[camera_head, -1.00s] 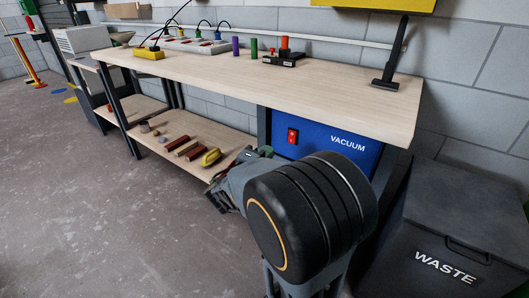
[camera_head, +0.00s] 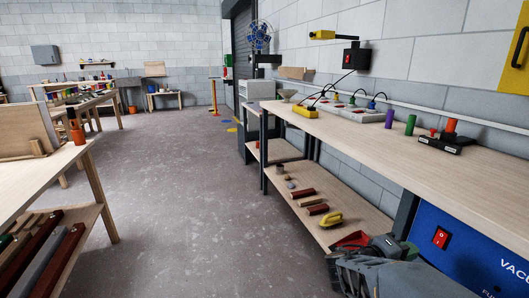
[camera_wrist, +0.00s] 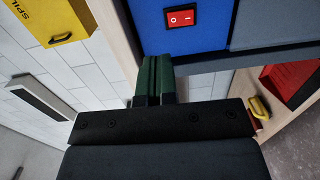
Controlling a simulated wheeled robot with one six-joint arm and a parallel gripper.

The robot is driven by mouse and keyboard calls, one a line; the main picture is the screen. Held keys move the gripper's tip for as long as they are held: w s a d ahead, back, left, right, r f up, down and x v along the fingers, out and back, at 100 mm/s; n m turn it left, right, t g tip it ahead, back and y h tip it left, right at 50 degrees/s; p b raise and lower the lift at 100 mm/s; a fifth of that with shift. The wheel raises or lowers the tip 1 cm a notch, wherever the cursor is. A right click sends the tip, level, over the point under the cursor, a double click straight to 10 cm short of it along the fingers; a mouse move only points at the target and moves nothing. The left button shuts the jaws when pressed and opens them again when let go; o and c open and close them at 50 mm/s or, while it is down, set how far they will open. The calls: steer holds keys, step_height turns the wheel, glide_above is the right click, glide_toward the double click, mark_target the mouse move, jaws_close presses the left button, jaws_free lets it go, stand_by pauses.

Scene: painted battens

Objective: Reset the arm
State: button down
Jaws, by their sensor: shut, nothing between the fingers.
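My gripper (camera_wrist: 153,78) is shut, its two green fingers side by side with nothing between them in the wrist view. The fingers point at the blue vacuum unit (camera_wrist: 205,35) under the bench, beside its red switch (camera_wrist: 180,18). In the head view my arm shows at the bottom right, in front of the workbench (camera_head: 440,165) and low beside its lower shelf (camera_head: 345,215). Whether the fingers touch the unit, I cannot tell.
The lower shelf holds a yellow object (camera_head: 320,219), a red container (camera_head: 350,240) and several reddish blocks. Another wooden bench (camera_head: 35,180) stands at the left. The concrete floor (camera_head: 190,200) between them is clear. A yellow spill cabinet (camera_wrist: 50,20) hangs on the wall.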

steer(key=s+a+r+m+y+p, duration=0.1)
steer(key=s+a+r+y+p, duration=0.2)
steer(key=a+r+y+p, duration=0.5)
steer(key=s+a+r+m+y+p, duration=0.1)
steer(key=s+a+r+y+p, duration=0.2)
steer(key=a+r+y+p, duration=0.6)
steer(key=a+r+p, duration=0.3)
steer(key=r+p, duration=0.2)
steer(key=p, duration=0.5)
steer(key=shift+s+a+r, duration=0.3)
steer(key=shift+s, duration=0.1)
steer(key=shift+d, duration=0.1)
